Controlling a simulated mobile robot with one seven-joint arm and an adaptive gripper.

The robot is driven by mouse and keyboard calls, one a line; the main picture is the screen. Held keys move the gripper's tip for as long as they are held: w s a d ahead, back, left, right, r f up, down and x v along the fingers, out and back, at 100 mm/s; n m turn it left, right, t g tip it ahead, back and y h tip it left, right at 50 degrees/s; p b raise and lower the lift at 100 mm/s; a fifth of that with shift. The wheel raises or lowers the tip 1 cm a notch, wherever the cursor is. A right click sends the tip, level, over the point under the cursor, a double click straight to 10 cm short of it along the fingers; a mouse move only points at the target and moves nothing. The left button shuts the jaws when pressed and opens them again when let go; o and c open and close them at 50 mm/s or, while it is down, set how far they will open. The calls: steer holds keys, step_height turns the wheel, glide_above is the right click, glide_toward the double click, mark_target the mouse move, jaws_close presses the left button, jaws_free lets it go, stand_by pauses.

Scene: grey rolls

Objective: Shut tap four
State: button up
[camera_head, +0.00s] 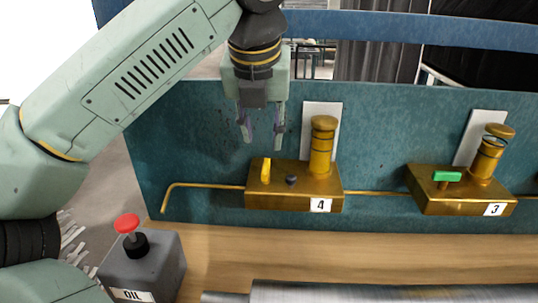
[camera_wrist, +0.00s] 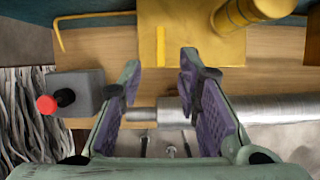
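Tap four is a brass block (camera_head: 265,200) with a white "4" label on its front, fixed at the teal panel. Its yellow handle (camera_head: 266,171) points up and down in the head view, across the line of the thin pipe. A small dark knob (camera_head: 291,180) sits right of the handle. In the wrist view the yellow handle (camera_wrist: 160,45) shows beyond the gap between the fingers, on the brass block (camera_wrist: 205,45). My gripper (camera_head: 262,138) is open and empty, above the handle and apart from it. It also shows in the wrist view (camera_wrist: 157,62).
A brass cylinder (camera_head: 321,145) rises behind the knob. Tap three (camera_head: 450,200), with a green handle (camera_head: 446,176), is to the right. A grey OIL box (camera_head: 150,268) with a red button (camera_head: 127,223) stands front left. A metal roll (camera_head: 400,293) lies in front.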

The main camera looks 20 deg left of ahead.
mark_target(266, 165)
steer(key=x, duration=0.9)
steer(key=shift+d+f, duration=0.1)
jaws_close()
